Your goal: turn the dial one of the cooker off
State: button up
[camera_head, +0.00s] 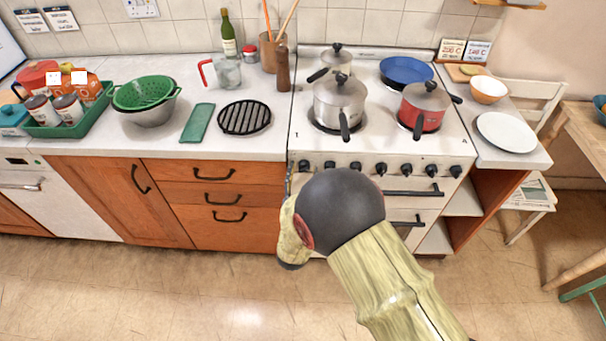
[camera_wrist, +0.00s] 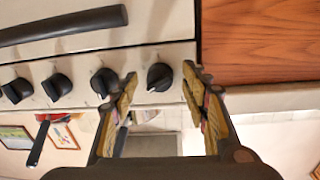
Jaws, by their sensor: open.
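The white cooker (camera_head: 297,140) has a row of black dials along its front. The dial at the left end of the row (camera_head: 304,166) shows in the head view, and it also shows in the wrist view (camera_wrist: 160,77), beside the wooden cupboard front. No number can be read on it. My gripper (camera_wrist: 159,84) is open, with one fingertip on each side of this dial in the picture. I cannot tell whether the fingers touch it. Another dial (camera_wrist: 104,82) lies just outside the left finger. In the head view my arm hides the gripper's fingers.
A steel pot (camera_head: 340,100), a red saucepan (camera_head: 424,119) and a blue pan (camera_head: 406,70) stand on the hob. A black oven handle (camera_wrist: 62,25) sticks out near the dials. Wooden drawers (camera_head: 215,174) adjoin the cooker's left side. Floor in front is clear.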

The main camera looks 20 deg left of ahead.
jog(key=shift+c, duration=0.6)
jog(key=c, duration=1)
